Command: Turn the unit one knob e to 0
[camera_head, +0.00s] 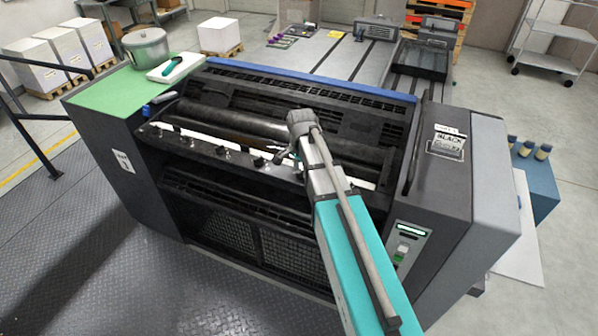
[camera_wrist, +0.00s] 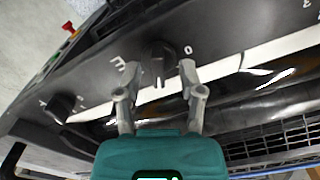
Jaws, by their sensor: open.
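A black knob (camera_wrist: 157,55) sits on the dark rail of the printing unit in the wrist view. A white pointer mark shows at its lower edge. A white "0" (camera_wrist: 188,50) is printed to its right and another white mark (camera_wrist: 118,63) to its left. My gripper (camera_wrist: 160,78) is open, with one finger on each side of the knob; I cannot tell whether they touch it. In the head view my gripper (camera_head: 285,157) is at the rail, and the knob there is hard to make out behind it.
Another black knob (camera_wrist: 62,105) is on the rail at left in the wrist view. Several knobs, one of them here (camera_head: 220,150), line the rail in the head view. A dark roller (camera_head: 235,122) lies behind the rail. A control panel (camera_head: 404,247) is on the right side.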

